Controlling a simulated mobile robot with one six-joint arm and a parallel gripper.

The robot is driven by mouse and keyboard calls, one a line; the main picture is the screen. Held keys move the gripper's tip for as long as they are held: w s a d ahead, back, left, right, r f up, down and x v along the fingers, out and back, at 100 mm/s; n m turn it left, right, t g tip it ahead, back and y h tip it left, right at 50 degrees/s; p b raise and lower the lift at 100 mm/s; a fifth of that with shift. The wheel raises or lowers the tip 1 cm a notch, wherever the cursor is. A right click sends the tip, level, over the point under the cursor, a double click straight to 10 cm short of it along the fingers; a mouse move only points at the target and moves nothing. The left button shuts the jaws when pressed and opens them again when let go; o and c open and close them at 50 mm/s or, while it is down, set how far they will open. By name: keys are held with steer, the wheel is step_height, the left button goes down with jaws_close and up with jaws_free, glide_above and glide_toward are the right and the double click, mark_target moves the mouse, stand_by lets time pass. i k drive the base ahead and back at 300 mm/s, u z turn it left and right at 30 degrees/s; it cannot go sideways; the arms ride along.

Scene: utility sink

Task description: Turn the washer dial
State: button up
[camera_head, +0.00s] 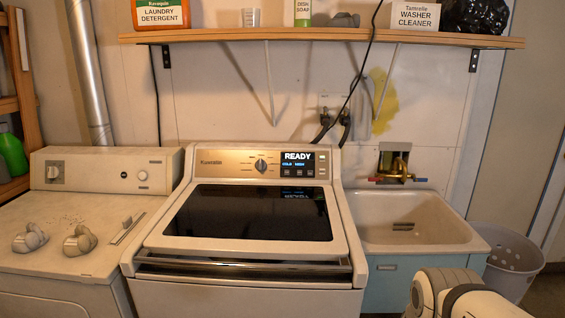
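The washer (250,299) stands in the middle of the head camera view, with its dark glass lid shut. Its dial (261,165) is a round dark knob on the bronze control panel (222,170), left of the display. The display (298,157) is lit and reads "READY", with smaller blue text below. Part of my arm shows at the bottom right, in front of the sink cabinet and well apart from the dial. My gripper is not in view.
A dryer (110,168) stands left, with grey objects on top. A wooden shelf (320,37) runs above the washer. A dark cable hangs behind the display. Space above the lid is clear.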

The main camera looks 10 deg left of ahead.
mark_target(260, 165)
steer(key=z, duration=0.05)
steer(key=i, duration=1)
steer(key=u, duration=0.1)
